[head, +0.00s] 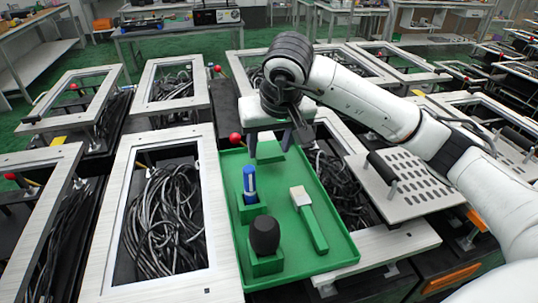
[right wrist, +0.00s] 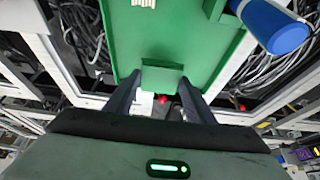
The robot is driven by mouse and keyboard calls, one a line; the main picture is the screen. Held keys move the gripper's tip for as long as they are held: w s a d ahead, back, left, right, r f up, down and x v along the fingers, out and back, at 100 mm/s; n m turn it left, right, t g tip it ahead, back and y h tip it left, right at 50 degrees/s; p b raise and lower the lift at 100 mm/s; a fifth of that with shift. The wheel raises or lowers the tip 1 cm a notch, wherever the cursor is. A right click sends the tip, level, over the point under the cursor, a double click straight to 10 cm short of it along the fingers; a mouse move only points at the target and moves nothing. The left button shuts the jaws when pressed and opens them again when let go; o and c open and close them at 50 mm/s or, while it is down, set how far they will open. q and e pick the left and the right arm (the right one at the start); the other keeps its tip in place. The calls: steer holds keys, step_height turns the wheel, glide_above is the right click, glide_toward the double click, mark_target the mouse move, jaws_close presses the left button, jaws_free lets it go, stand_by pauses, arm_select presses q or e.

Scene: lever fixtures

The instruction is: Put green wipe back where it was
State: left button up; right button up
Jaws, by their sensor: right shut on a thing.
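The right gripper (head: 272,147) reaches down over the far end of the green tray (head: 335,258). It is shut on the green wipe (head: 268,155), a small green block between its fingertips. The right wrist view also shows the wipe (right wrist: 162,78) between the two dark fingers, with the tray behind it. The wipe blends with the tray's colour, and I cannot tell whether it touches the tray. My left gripper is not in view.
In the tray, a blue bottle (head: 250,184) and a black rounded object (head: 265,235) stand in green holders. A white-topped green piece (head: 310,220) lies at right. Framed cable boxes (head: 165,230) surround the tray; a red knob (head: 235,138) stands near its far left corner.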

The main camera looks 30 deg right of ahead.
mark_target(270, 155)
steer(key=shift+f, duration=1.85)
steer(key=o, duration=1)
steer(key=shift+r, duration=0.5)
steer(key=v, duration=1.1)
steer(key=shift+s+r, duration=0.15)
steer(key=shift+s, duration=0.05)
steer(key=shift+a, duration=0.1)
